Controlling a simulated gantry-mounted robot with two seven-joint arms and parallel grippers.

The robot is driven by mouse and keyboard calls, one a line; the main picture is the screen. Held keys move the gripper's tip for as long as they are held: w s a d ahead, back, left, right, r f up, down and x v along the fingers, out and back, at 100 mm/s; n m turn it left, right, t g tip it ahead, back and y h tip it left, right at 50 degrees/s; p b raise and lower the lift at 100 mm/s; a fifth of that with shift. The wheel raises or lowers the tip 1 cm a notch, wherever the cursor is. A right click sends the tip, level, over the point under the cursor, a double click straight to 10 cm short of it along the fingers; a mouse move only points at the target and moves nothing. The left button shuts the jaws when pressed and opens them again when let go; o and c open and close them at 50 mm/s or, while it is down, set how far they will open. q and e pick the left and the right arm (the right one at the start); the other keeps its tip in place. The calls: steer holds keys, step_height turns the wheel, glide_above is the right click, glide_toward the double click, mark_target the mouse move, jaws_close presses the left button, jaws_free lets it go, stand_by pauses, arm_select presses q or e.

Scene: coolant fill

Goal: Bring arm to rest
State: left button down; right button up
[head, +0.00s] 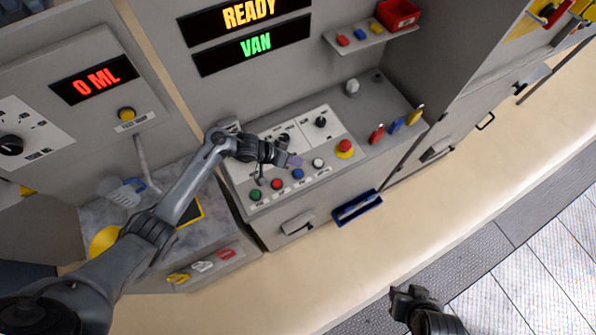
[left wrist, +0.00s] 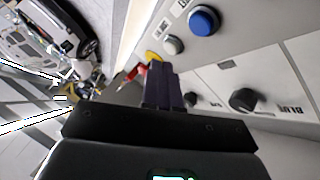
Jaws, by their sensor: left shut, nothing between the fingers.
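My left arm reaches in from the left in the head view. Its gripper (head: 291,160) is over the sloped control panel (head: 340,145), close to its buttons. In the left wrist view the gripper fingers (left wrist: 163,82) are together with nothing between them. A blue button (left wrist: 204,21) and a grey-white button (left wrist: 173,45) lie just beyond the fingers. I cannot tell whether the fingertips touch the panel. My right gripper (head: 405,297) is at the bottom right of the head view, over the floor and away from the consoles. Its fingers are too small and dark to read.
The panel has a green button (head: 255,195), a red button (head: 277,183) and a red-and-yellow emergency stop (head: 344,148). A blue jug (head: 127,192) stands at left. A blue tray (head: 357,208) is on the front. Open floor lies right.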

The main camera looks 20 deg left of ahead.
stand_by(0.3)
arm_select(q)
steer(key=shift+g, duration=0.6)
steer(key=s+f, duration=0.1)
steer(key=s, duration=0.1)
steer(key=s+f+p, duration=0.1)
steer(key=s+f, duration=0.1)
steer(key=s+d+f, duration=0.1)
steer(key=s, duration=0.1)
steer(key=shift+s+f, duration=0.3)
steer(key=shift+f, duration=0.05)
steer(key=s+d+r+n+y+p, duration=0.1)
steer(key=s+d+p, duration=0.15)
steer(key=s, duration=0.55)
steer(key=s+d+r+p, duration=0.1)
steer(key=s+d+p, duration=0.15)
steer(key=s, duration=0.45)
steer(key=s+a+r+y, duration=0.2)
steer(key=a+r, duration=0.1)
steer(key=r, duration=0.4)
steer(key=s+a+r+y+p, duration=0.1)
steer(key=s+a+r+y, duration=0.1)
steer(key=a+r, duration=0.2)
steer(key=s+a+r+y, duration=0.2)
steer(key=a+r, duration=0.1)
steer(key=r, duration=0.6)
steer(key=shift+s+a+r+y, duration=0.25)
steer(key=shift+s+r+y, duration=0.05)
